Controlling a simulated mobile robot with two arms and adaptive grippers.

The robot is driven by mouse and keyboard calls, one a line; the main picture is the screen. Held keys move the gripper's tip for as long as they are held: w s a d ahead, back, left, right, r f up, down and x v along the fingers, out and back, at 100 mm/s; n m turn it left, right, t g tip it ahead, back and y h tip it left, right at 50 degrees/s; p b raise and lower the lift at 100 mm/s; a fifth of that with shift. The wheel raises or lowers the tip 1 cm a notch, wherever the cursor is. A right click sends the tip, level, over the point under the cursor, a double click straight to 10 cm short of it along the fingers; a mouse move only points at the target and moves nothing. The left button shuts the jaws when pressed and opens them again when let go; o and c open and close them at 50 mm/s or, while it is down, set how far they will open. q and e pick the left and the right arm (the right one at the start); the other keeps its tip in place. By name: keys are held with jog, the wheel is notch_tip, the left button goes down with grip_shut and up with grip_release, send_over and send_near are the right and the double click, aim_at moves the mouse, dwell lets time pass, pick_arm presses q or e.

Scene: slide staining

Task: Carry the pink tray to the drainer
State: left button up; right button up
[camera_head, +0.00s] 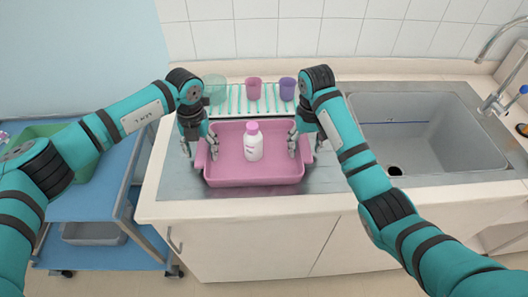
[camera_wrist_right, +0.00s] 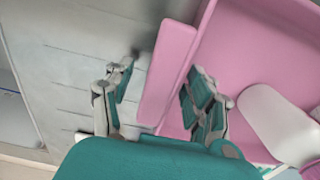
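The pink tray (camera_head: 250,179) sits on the steel worktop left of the sink, with a white bottle with a pink cap (camera_head: 254,147) standing in it. My left gripper (camera_head: 200,150) is at the tray's left handle, its fingers apart on either side of it. My right gripper (camera_head: 300,148) is at the right handle. In the right wrist view the fingers of this gripper (camera_wrist_right: 160,103) are spread, with the tray's pink handle (camera_wrist_right: 168,72) between them and gaps visible. A white rack with teal slats (camera_head: 236,101), apparently the drainer, lies right behind the tray.
A clear green cup (camera_head: 214,88), a pink cup (camera_head: 254,88) and a purple cup (camera_head: 287,88) stand on the rack's back part. The sink basin (camera_head: 430,145) is at right. A blue cart (camera_head: 95,195) with a green tray (camera_head: 40,133) is at left.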

pick_arm(q)
jog(key=shift+d, duration=0.15)
pick_arm(e)
jog(key=shift+a, duration=0.1)
pick_arm(q)
jog(key=shift+r, duration=0.2)
pick_arm(e)
jog(key=shift+r, duration=0.1)
pick_arm(q)
notch_tip(320, 180, up, 12)
jog(key=shift+f, duration=0.2)
pick_arm(e)
notch_tip(320, 180, up, 12)
jog(key=shift+a, duration=0.1)
dwell(0.6)
